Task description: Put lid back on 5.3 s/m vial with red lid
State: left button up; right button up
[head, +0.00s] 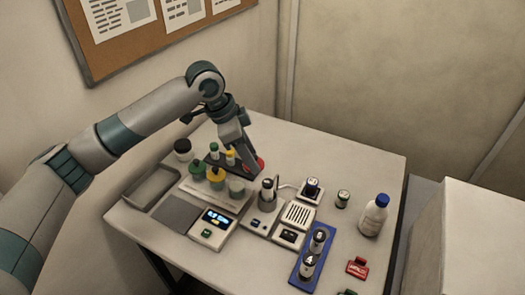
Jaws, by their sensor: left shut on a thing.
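My left gripper (251,170) reaches down at the back middle of the table and is shut on a red lid (261,163), mostly hidden by its fingers. A pale jar (237,187) with no coloured lid visible stands just in front of the gripper, at the right end of a row. Beside it in the row are a yellow-lidded jar (215,176) and a green-lidded jar (196,170). I cannot read any 5.3 marking on the jars. My right gripper is not in view.
A dark rack (213,162) with green- and yellow-capped vials stands behind the row. In front is a meter (212,226) with a lit display. To the right are a device with a vial (267,190), a blue rack (304,279) and a blue-capped bottle (373,217).

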pick_arm(q)
jog(key=w+a+f+m+g+p, duration=0.1)
jog(key=a+f+m+p, duration=0.1)
jog(key=a, duration=0.3)
jog(key=shift+a+f+m+p, duration=0.25)
jog(key=shift+a+m+p, duration=0.1)
jog(key=shift+m, duration=0.15)
jog(key=shift+w+f, duration=0.1)
notch_tip(320, 180, down, 4)
jog(key=b, duration=0.4)
jog(key=shift+f+b, duration=0.15)
jog(key=shift+b, duration=0.2)
jog(key=shift+f, duration=0.9)
jog(key=shift+p, duration=0.8)
dwell(0.8)
jog(key=shift+f+p, duration=0.15)
jog(key=shift+p, duration=0.55)
dwell(1.7)
